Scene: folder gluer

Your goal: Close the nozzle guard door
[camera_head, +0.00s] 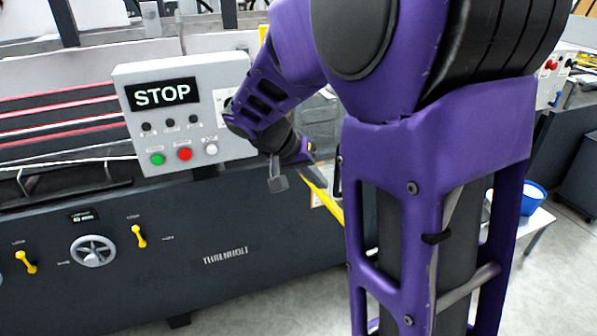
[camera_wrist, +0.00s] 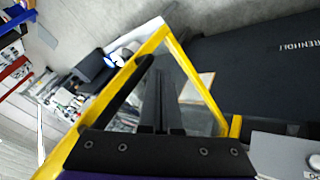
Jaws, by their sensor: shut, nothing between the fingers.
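The nozzle guard door is a yellow frame (camera_wrist: 192,75) around a clear pane. In the wrist view it stands out from the dark machine front, open. It also shows in the head view as a yellow bar (camera_head: 327,205), partly hidden by my arm. A black bar (camera_wrist: 118,100) runs beside the frame's left side, perhaps its handle. My gripper (camera_wrist: 161,75) is shut and empty, and its fingers overlap the framed opening in the wrist view. Whether they touch the door, I cannot tell. In the head view my fingers are mostly hidden.
A grey control box with a STOP sign (camera_head: 160,93) stands left of my wrist on the dark machine body (camera_head: 200,275). Floor shows clear in front of the machine.

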